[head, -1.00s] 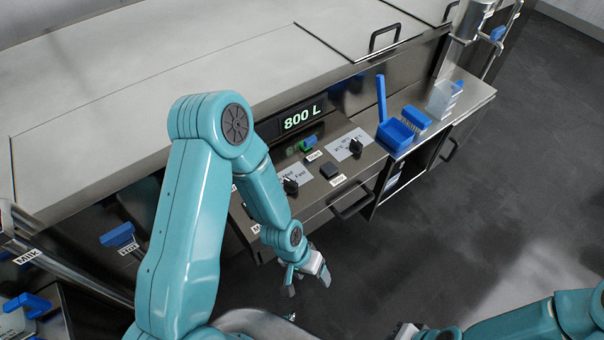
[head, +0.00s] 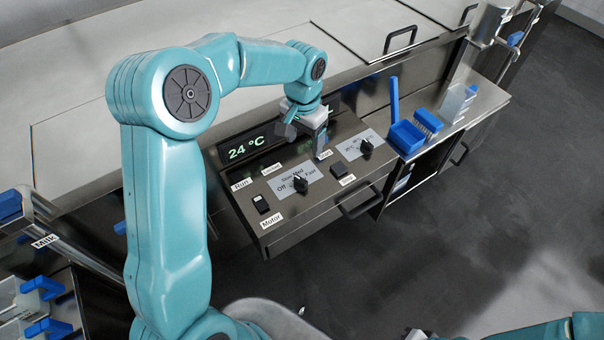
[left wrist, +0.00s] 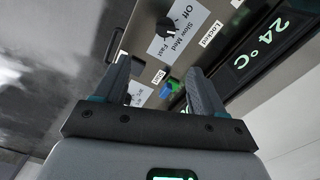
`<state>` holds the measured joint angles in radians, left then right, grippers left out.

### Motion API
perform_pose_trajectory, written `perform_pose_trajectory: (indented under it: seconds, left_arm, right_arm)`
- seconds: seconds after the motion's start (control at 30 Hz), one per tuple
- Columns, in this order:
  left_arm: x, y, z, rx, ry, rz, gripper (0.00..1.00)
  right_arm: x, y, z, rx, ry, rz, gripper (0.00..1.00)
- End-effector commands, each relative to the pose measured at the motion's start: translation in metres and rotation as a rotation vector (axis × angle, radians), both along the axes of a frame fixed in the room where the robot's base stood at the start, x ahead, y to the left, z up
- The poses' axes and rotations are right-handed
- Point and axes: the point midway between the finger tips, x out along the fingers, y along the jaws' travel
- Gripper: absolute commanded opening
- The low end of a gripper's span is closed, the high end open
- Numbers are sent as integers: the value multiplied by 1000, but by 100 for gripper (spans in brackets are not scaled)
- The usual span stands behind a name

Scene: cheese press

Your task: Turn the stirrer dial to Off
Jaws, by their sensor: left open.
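The stirrer dial is a black knob (head: 300,184) on a pale label reading Off, Slow, Med and Fast, on the sloping steel control panel (head: 335,196). Its exact pointer direction is too small to tell. In the left wrist view the dial (left wrist: 168,28) is at the top, beyond the fingertips, with Off printed beside it. My left gripper (head: 305,140) is open and empty above the back of the panel, behind the dial and apart from it. In the left wrist view a green and blue button (left wrist: 170,87) shows between its fingers (left wrist: 160,80).
A second black knob (head: 366,147) is on the panel's right, with a dark square button (head: 339,170) between the dials. A black rocker switch (head: 261,204) is at front left. The display (head: 247,146) reads 24 °C.

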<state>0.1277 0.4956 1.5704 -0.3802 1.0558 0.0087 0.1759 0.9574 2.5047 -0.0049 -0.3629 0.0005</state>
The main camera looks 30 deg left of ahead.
Motion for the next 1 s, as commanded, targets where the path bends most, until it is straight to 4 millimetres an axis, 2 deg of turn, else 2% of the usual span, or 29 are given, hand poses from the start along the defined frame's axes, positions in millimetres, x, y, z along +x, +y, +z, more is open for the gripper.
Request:
perform_pose_trajectory:
  seconds: [0.07,0.17,0.27,0.7,0.83,1.0]
  left_arm:
    - [0,6,10,15,3,6,70]
    - [-1,8,5,19,10,7,70]
    - [-1,7,-13,19,13,4,70]
    - [-2,6,-115,17,14,4,70]
    - [-1,6,-135,17,11,3,70]
    - [-1,6,-149,16,8,5,70]
  right_arm:
    - [0,0,0,0,0,0,0]
    - [0,0,1,0,0,0,0]
    - [0,0,2,0,0,0,0]
    - [0,0,14,0,0,0,0]
    - [0,0,16,0,0,0,0]
    - [0,0,17,0,0,0,0]
